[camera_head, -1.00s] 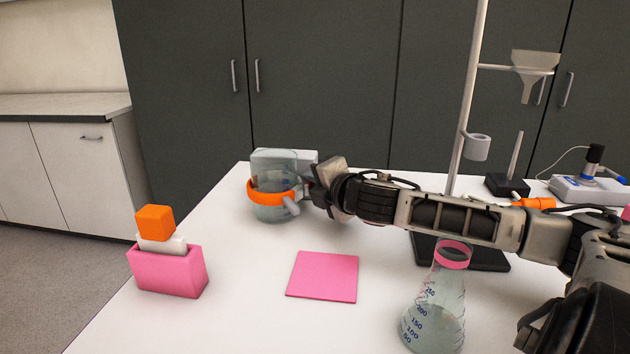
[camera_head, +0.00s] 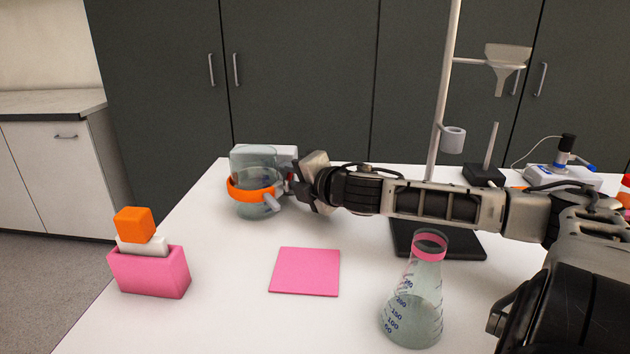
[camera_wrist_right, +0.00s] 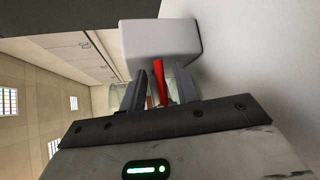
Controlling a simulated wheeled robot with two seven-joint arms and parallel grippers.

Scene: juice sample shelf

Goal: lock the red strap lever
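The red strap lever (camera_wrist_right: 160,82) stands between the two fingers of my right gripper (camera_wrist_right: 161,84) in the right wrist view. A gap shows beside the lever, and the fingers look apart rather than closed on it. In the head view the right gripper (camera_head: 296,188) is at the right side of a glass jar (camera_head: 258,204) with an orange band (camera_head: 240,194) around it. The lever is mostly hidden there by the gripper. A pale block-shaped body (camera_wrist_right: 160,40) is just beyond the fingertips in the wrist view. My left gripper is out of view.
A pink square mat (camera_head: 305,271) and a graduated flask (camera_head: 412,310) are in front of my right arm. A pink holder (camera_head: 150,272) with an orange-topped piece (camera_head: 134,224) stands at left. A stand (camera_head: 443,100) with a funnel (camera_head: 506,60) rises behind the arm.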

